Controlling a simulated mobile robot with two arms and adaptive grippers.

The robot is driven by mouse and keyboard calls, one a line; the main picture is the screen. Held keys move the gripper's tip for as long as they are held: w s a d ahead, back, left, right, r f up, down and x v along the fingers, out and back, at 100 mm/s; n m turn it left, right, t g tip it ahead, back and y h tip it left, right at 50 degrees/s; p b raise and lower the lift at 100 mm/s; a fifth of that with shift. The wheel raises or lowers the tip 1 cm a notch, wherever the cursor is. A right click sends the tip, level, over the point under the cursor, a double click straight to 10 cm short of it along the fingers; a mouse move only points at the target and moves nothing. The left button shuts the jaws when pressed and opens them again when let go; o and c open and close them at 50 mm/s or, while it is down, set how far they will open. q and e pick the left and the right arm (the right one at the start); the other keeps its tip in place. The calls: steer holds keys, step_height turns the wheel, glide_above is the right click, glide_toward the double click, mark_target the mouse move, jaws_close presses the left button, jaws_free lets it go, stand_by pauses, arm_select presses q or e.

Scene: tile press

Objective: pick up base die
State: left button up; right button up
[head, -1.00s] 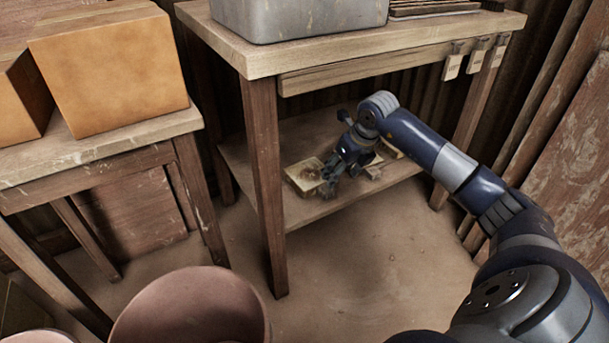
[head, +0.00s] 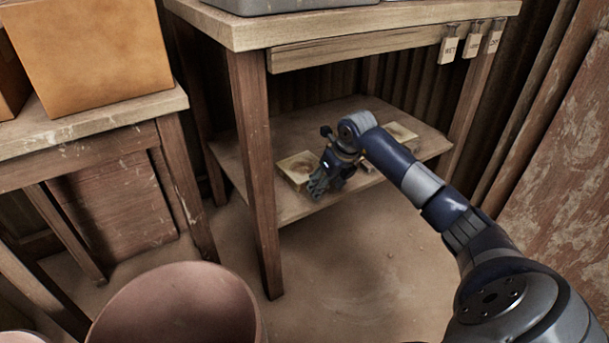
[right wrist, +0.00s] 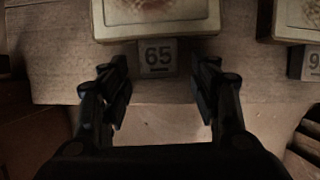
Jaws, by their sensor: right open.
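Pale, block-like dies lie on the lower shelf of the workbench. In the head view one die (head: 295,166) is at the left, and another die (head: 402,134) is farther right, partly behind my arm. I cannot tell which one is the base die. My right gripper (head: 318,187) is at the shelf's front edge, beside the left die. In the right wrist view its fingers (right wrist: 163,82) are apart and empty, short of the tagged die.
The shelf (head: 228,152) sits between the bench legs; the front left leg (head: 256,170) is close to my gripper. A second die (right wrist: 290,22) shows at the wrist view's upper right. A reddish bucket (head: 180,310) and a side table with a cardboard box (head: 95,50) stand left.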

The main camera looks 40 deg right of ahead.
steer(key=c, duration=1.2)
steer(key=shift+w+r, duration=0.1)
steer(key=shift+r, duration=0.05)
jaws_close()
steer(key=shift+r, duration=0.1)
